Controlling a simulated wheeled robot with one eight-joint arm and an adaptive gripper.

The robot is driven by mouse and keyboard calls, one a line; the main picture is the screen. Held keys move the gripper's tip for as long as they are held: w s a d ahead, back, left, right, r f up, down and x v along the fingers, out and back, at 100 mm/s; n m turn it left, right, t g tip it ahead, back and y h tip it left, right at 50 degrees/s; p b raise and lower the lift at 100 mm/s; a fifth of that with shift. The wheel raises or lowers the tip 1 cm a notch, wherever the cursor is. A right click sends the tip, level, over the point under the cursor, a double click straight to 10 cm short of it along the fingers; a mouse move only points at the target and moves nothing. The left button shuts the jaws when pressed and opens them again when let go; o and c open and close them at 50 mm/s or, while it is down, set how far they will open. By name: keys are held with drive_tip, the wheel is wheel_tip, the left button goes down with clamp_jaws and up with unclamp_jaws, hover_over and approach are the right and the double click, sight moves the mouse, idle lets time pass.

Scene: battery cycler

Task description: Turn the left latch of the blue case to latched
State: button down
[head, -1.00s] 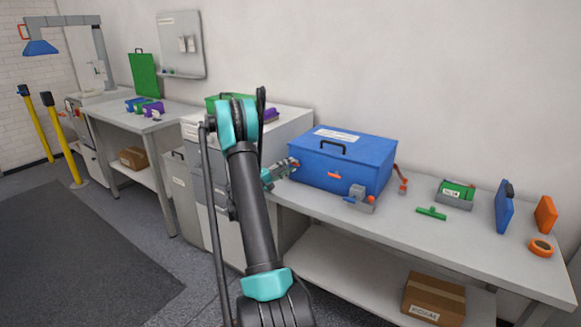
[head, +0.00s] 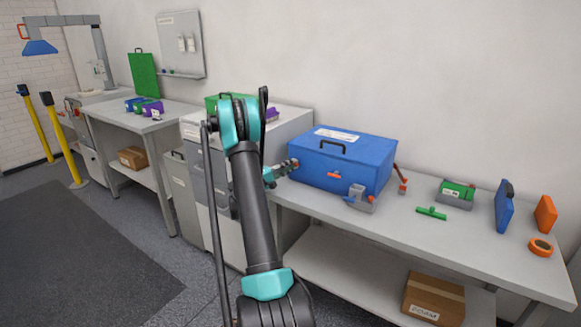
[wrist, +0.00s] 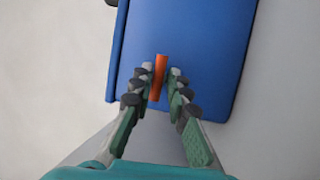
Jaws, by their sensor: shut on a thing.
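The blue case (head: 340,165) stands closed on the workbench, with a black handle and a white label on its lid. My gripper (head: 291,165) is at the left end of the case's front. In the wrist view, my gripper (wrist: 161,85) has its fingers on both sides of the orange left latch (wrist: 160,69) and is shut on it. The latch is a narrow bar, nearly upright in that view, against the blue wall. A second orange latch (head: 334,175) shows further right on the case's front. The fingers partly hide the left latch in the head view.
A grey and blue item (head: 360,196) stands close in front of the case's right part. A green-topped grey box (head: 456,193), a green piece (head: 432,213) and an orange ring (head: 541,246) lie further right. Bare bench top lies between them.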

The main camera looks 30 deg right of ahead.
drive_tip(key=shift+w+r+m, duration=0.1)
drive_tip(key=shift+r+m, duration=0.1)
drive_tip(key=shift+m, duration=0.1)
drive_tip(key=m+t+y, duration=0.1)
drive_tip(key=m+y, duration=0.1)
drive_tip(key=m, duration=0.2)
drive_tip(key=m+t+y, duration=0.1)
drive_tip(key=m+y, duration=0.1)
drive_tip(key=m, duration=0.3)
drive_tip(key=m+y, duration=0.2)
drive_tip(key=m, duration=0.2)
drive_tip(key=shift+s+r+m+t+y, duration=0.3)
drive_tip(key=shift+s+m+t, duration=0.1)
idle(0.4)
drive_tip(key=c, duration=1.6)
unclamp_jaws()
drive_tip(key=shift+d, duration=0.1)
